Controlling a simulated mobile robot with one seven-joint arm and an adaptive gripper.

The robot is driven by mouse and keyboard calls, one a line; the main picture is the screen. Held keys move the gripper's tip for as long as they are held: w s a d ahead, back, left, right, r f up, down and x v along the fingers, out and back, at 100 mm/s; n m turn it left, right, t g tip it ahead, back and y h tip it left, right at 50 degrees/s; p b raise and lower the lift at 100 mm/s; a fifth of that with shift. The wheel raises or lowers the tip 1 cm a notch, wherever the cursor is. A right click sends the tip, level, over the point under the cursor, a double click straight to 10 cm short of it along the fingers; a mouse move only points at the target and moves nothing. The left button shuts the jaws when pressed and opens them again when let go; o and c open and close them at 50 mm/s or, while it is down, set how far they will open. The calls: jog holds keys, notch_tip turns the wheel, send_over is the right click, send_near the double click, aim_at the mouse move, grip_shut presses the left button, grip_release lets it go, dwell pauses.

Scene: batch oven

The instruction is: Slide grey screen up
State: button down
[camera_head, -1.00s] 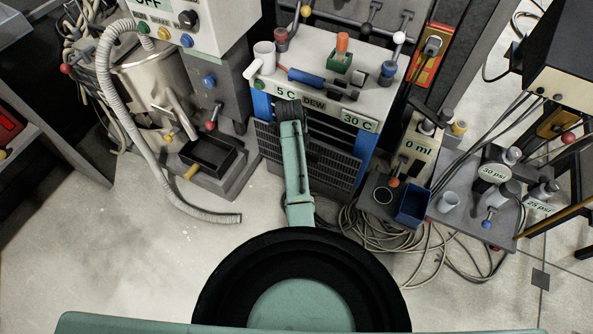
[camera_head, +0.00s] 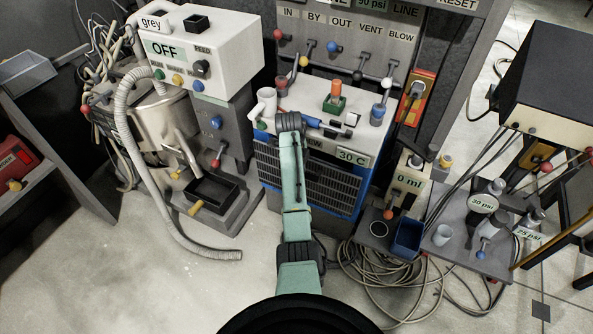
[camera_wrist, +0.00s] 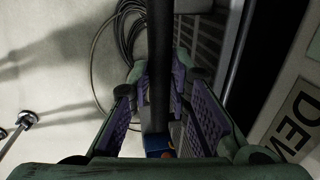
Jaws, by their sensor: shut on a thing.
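The grey screen is a dark slatted panel (camera_head: 335,182) on the front of a white and blue machine (camera_head: 345,137). Slats (camera_wrist: 207,38) show just right of the bar. I cannot tell for certain whether the bar belongs to the screen. In the head view the fingers are hidden behind my arm.
A white mug (camera_head: 266,103) and an orange-topped green block (camera_head: 335,98) stand on the machine. A grey hose (camera_head: 122,115) and black tray (camera_head: 212,190) are left. Coiled cables (camera_head: 385,275) and a blue cup (camera_head: 407,236) are right. Floor at front left is clear.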

jog(key=shift+r, duration=0.2)
jog(key=c, duration=1.7)
grip_release()
jog(key=shift+r, duration=0.1)
jog(key=shift+o, duration=1.1)
notch_tip(320, 180, up, 12)
jog(key=s+a, duration=0.1)
jog(key=s, duration=0.1)
jog(key=shift+s+f, duration=0.1)
jog(key=shift+f, duration=0.1)
